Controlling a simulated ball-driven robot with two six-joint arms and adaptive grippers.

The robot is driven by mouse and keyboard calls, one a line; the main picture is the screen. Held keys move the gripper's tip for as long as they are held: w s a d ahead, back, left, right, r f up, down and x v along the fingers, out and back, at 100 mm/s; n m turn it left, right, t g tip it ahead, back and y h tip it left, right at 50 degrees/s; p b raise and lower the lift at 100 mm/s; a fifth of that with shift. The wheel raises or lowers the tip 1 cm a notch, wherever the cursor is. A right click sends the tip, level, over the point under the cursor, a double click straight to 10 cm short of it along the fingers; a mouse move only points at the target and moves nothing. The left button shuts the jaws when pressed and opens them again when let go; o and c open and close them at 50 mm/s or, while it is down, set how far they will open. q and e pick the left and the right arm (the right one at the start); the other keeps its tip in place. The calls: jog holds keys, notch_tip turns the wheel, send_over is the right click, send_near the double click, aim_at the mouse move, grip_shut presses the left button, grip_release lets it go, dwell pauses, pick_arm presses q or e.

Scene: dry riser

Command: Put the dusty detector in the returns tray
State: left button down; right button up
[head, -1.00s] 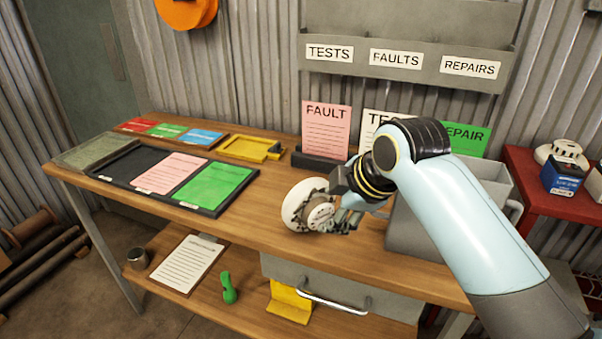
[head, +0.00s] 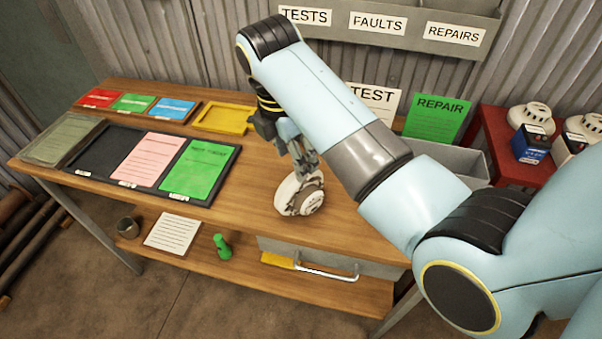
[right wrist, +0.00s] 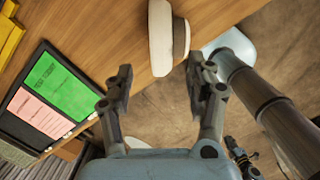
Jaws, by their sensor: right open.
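The dusty detector (head: 300,193), a round white disc with a greyish base, stands tilted on its side on the wooden bench near the front edge. It also shows in the right wrist view (right wrist: 162,40), just beyond the fingertips. My right gripper (head: 299,157) is open over the detector; in the wrist view its fingers (right wrist: 160,82) are wide apart with nothing between them. A dark, small shape at the lower right of the wrist view (right wrist: 241,158) looks like my left gripper; its jaws are unclear. No tray is legibly marked returns; a yellow tray (head: 224,119) lies empty behind.
A black tray (head: 101,165) holds pink and green cards. A grey bin (head: 455,160) stands at the right, partly behind my arm. A red table (head: 487,147) holds detectors and boxes. Bare bench lies around the detector.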

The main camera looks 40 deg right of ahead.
aim_at(305, 196)
jog(key=shift+d+f, duration=0.1)
jog(key=shift+f, duration=0.25)
jog(key=f, duration=0.2)
jog(key=d+f+p, duration=0.1)
jog(key=f, duration=0.1)
jog(key=shift+s+d+f, duration=0.1)
jog(key=shift+s+d, duration=0.05)
jog(key=shift+f, duration=0.25)
pick_arm(q)
jog(key=shift+w+r+t, duration=0.15)
jog(key=shift+w+r, duration=0.2)
jog(key=shift+w, duration=0.25)
jog(key=shift+w+r+t, duration=0.15)
jog(key=shift+w+r, duration=0.2)
jog(key=shift+w, duration=0.2)
pick_arm(e)
jog(key=c, duration=0.6)
pick_arm(q)
jog(key=shift+s, duration=0.45)
pick_arm(e)
grip_shut()
